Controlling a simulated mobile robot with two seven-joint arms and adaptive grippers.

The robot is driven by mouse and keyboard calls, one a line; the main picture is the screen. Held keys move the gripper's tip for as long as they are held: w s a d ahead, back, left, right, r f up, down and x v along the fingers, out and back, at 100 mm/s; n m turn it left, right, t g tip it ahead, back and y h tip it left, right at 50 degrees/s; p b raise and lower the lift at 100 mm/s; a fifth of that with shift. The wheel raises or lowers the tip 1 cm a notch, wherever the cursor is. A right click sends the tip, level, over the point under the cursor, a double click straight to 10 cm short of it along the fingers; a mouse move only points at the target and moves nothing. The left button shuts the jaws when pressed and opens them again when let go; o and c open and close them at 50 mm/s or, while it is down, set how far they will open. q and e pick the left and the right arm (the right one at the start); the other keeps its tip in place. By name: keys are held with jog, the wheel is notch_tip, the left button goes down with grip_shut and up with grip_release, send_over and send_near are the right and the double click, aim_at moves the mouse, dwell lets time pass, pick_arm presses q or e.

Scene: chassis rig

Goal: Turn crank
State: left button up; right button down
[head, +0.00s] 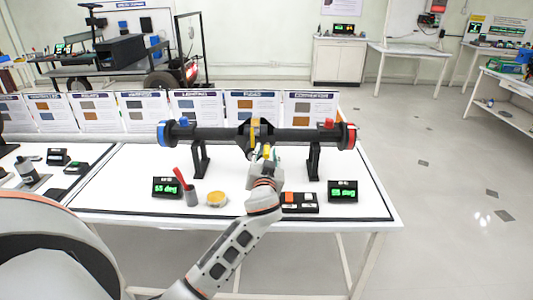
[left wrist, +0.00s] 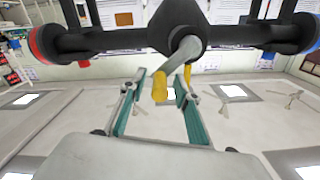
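The chassis rig's black axle (head: 300,135) lies across two black stands, with a blue left end and a red right end. Its central hub (left wrist: 178,25) carries a grey crank arm (left wrist: 183,55) with a yellow handle (left wrist: 160,87). In the head view, a yellow part (head: 255,130) shows at the hub. My left gripper (head: 264,154) is in front of the hub, partly hiding it. In the left wrist view, the left gripper (left wrist: 160,82) is open, its teal-lined fingers on either side of the yellow handle; contact cannot be told. My right gripper is not in view.
The white table (head: 120,185) holds a left display (head: 166,187), a right display (head: 342,191), a red-handled tool in a cup (head: 188,190), a yellow dish (head: 216,198) and a button box (head: 300,202). Labelled panels (head: 190,109) stand behind. Open floor lies right.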

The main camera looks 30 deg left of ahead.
pick_arm(q)
grip_shut()
jog(key=shift+d+f, duration=0.1)
jog(key=shift+w+d+f+m, duration=0.15)
jog(key=shift+f+m, duration=0.15)
jog(key=shift+m, duration=0.35)
jog(key=shift+w+d+f+m, duration=0.15)
jog(key=shift+f+m, duration=0.1)
jog(key=shift+m, duration=0.4)
jog(key=shift+d+f+m+b, duration=0.1)
jog(key=shift+f+m, duration=0.75)
jog(key=shift+m, duration=0.75)
jog(key=shift+d+f+m+b, duration=0.1)
jog(key=shift+f+m, duration=0.75)
jog(key=shift+m, duration=0.75)
jog(key=shift+f+m+b, duration=0.1)
jog(key=shift+f+m, duration=0.75)
jog(key=shift+m, duration=0.75)
